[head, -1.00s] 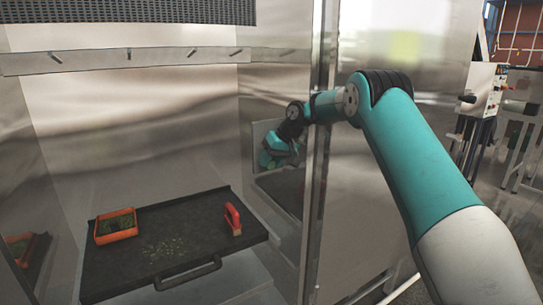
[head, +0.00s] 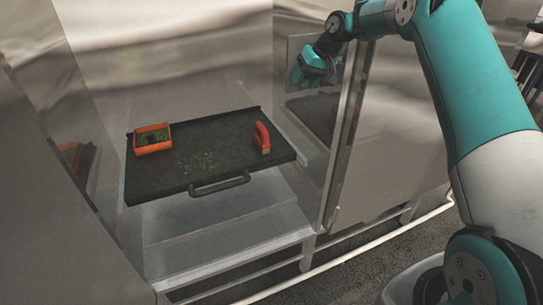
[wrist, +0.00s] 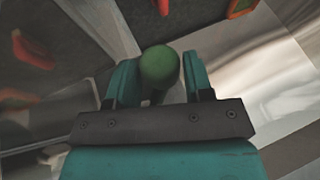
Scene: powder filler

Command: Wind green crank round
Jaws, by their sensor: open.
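The green crank's round handle (wrist: 160,68) shows in the wrist view as a dark green cylinder seen end-on. My gripper (wrist: 155,85) is open, with one teal finger on each side of the handle. I cannot tell whether either finger touches it. In the head view my gripper (head: 306,74) is at a metal panel on the right side wall of the steel cabinet. It hides most of the crank there, and the crank's arm is not clear in either view.
A black tray (head: 205,135) with a front handle (head: 219,184) lies below and left of my gripper. On it are an orange box (head: 153,148), a red-handled tool (head: 262,138) and scattered crumbs. A steel cabinet post (head: 347,135) stands just right of my gripper.

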